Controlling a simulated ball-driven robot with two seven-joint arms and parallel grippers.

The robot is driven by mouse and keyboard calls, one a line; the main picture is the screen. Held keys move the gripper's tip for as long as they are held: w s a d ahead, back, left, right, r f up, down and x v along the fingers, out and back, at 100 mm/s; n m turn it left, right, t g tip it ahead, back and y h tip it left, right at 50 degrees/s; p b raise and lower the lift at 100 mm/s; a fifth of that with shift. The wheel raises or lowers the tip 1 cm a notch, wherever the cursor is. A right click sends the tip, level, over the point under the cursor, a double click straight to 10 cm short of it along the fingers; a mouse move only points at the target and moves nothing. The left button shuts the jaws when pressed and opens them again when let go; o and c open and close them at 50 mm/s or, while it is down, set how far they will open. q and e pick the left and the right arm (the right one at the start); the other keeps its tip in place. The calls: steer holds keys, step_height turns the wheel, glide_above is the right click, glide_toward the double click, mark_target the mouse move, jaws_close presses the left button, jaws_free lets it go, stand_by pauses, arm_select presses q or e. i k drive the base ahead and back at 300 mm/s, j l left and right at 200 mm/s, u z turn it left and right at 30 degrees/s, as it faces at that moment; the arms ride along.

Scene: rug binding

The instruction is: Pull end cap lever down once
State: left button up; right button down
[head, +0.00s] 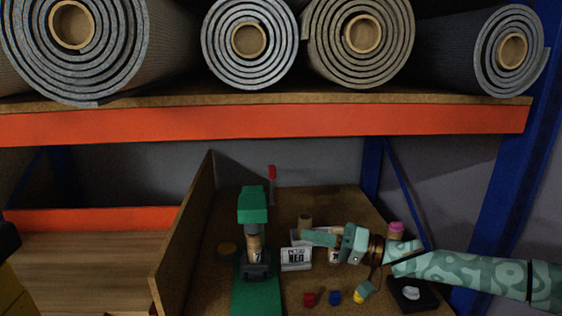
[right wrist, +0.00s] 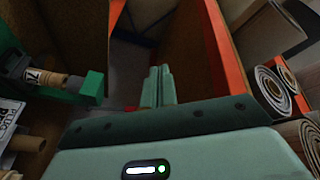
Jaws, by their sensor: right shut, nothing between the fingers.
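The green end cap press (head: 252,205) stands on the brown work surface, with a labelled cardboard tube (head: 254,248) upright in it. A lever with a red grip (head: 272,172) stands upright just right of and behind the press head. My right gripper (head: 306,237) is shut and empty, right of the press and below the red grip, apart from both. In the right wrist view its fingers (right wrist: 158,86) are together, and the green press head (right wrist: 92,85) with the tube lies to the left. My left gripper does not show clearly.
A white card (head: 296,259) and cardboard tubes (head: 305,221) stand by my right gripper. Red (head: 309,299), blue (head: 335,297) and yellow caps lie in front. A wooden side panel (head: 185,230) stands left. An orange shelf beam (head: 270,120) with rolled rugs (head: 250,45) hangs above.

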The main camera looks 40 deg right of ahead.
mark_target(272, 169)
steer(key=i+l, duration=0.45)
steer(key=l, duration=0.15)
steer(key=i+l, duration=0.45)
steer(key=l, duration=0.15)
